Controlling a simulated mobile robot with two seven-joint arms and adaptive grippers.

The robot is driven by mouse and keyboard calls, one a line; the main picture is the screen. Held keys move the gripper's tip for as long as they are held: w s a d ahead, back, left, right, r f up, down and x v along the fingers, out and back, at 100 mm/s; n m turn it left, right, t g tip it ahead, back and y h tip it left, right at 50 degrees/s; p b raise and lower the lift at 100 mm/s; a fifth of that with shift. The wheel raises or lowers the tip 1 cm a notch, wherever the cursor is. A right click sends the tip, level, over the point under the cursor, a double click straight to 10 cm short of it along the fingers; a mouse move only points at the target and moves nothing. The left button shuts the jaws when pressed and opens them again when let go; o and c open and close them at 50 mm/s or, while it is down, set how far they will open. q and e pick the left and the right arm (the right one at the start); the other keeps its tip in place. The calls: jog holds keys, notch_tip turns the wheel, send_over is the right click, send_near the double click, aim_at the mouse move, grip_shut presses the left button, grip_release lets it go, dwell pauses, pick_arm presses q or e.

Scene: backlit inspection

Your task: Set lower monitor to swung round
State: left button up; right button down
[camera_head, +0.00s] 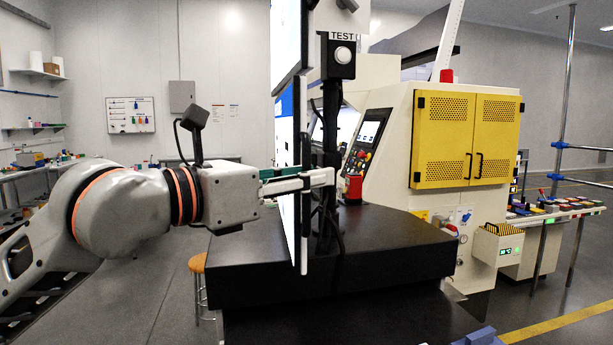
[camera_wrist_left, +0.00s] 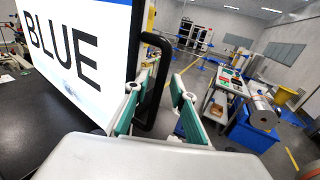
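The lower monitor (camera_head: 286,128) is seen nearly edge-on in the head view, on a black post (camera_head: 330,130) above a dark slab. In the left wrist view its white screen (camera_wrist_left: 85,55) shows the word BLUE, with a black handle (camera_wrist_left: 156,92) at its right edge. My left gripper (camera_head: 328,180) reaches across the monitor in the head view. In the left wrist view its two fingers (camera_wrist_left: 154,102) stand apart, with the handle between them; I see no clear grip on it. My right gripper is not in view.
An upper monitor (camera_head: 286,38) hangs above the lower one. The dark slab (camera_head: 400,240) lies below. A machine with yellow doors (camera_head: 466,138) stands to the right. A stool (camera_head: 198,264) stands at the slab's left. The wrist view shows a cart (camera_wrist_left: 222,98) and a blue bin (camera_wrist_left: 246,130).

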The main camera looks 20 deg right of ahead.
pick_arm(q)
jog(key=v, duration=1.2)
